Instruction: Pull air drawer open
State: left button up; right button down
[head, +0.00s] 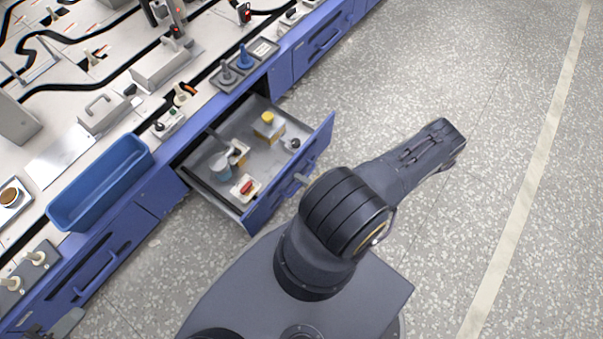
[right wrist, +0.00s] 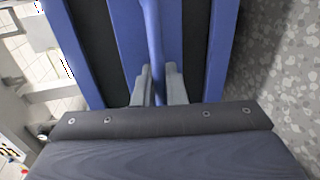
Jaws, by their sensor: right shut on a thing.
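The open drawer (head: 322,147) is pulled well out of the blue bench, its inside showing in the head view. It holds a yellow-capped container, a white-and-blue cup, a red item on a small pale block and other small things. My right gripper (head: 302,179) is at the drawer's front, mostly hidden behind my own arm. In the right wrist view my right gripper (right wrist: 156,88) has its two grey fingers on either side of the blue bar handle (right wrist: 153,40), shut on it. I cannot make out my left gripper.
A blue bin (head: 103,184) stands on the bench edge left of the drawer. A grey tray (head: 244,66) with blue and grey pieces sits on the bench beyond it. Closed drawers flank the open one.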

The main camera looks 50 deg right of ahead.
jog(key=c, duration=1.8)
grip_release()
jog(key=shift+c, duration=0.2)
jog(key=p+v, duration=0.2)
jog(key=v, duration=0.5)
jog(key=shift+s, duration=0.35)
jog(key=shift+r, duration=0.15)
